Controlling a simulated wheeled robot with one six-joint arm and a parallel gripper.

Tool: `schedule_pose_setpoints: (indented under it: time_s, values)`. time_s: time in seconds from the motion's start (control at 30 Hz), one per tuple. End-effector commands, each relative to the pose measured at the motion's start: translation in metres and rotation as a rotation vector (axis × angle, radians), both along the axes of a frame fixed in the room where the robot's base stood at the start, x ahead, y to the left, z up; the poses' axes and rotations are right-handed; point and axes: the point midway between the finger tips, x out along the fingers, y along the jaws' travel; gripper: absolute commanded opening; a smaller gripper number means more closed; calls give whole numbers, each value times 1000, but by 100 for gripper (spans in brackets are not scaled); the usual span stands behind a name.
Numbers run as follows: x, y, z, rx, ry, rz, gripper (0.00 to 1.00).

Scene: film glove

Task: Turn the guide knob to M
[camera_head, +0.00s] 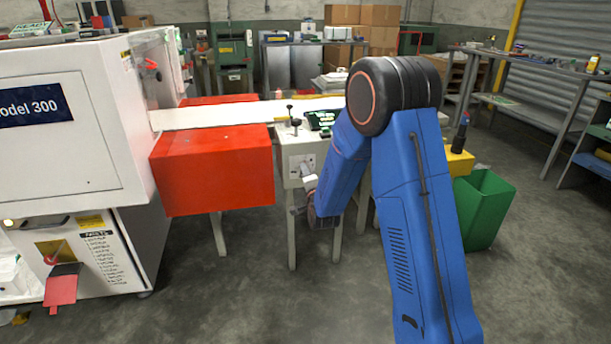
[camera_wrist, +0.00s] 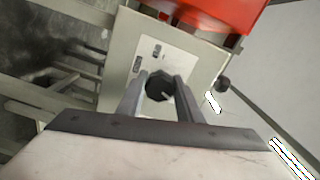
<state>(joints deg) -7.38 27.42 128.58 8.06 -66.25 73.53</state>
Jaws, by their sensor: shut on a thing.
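The guide knob (camera_wrist: 159,86) is a dark, faceted knob on a pale panel (camera_wrist: 178,52) with small printed marks, too blurred to read. In the wrist view my gripper (camera_wrist: 160,92) has one finger on each side of the knob and is shut on it. In the head view my gripper (camera_head: 308,182) reaches the front of the pale grey box (camera_head: 297,150), below its top. The knob itself is hidden there by the gripper. I cannot tell which mark the knob points to.
A red guard (camera_head: 215,172) and a white machine (camera_head: 75,130) stand left of the box. A dark-topped knob (camera_head: 295,123) and a small display (camera_head: 322,119) sit on top of the box. A green bin (camera_head: 484,208) stands right of my arm. The near floor is clear.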

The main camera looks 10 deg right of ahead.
Motion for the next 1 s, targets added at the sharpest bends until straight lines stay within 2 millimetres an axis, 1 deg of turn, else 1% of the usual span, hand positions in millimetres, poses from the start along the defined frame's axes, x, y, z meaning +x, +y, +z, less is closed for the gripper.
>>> schedule_pose_setpoints:
  time_s: [0.3, 0.5, 0.73, 1.0]
  values:
    - [-1, 0, -2, 282, 4, -1, 10]
    - [-1, 0, -2, 419, 4, -2, 10]
    - [-1, -1, -2, 518, 4, -2, 10]
    - [-1, -1, -2, 560, 5, -2, 10]
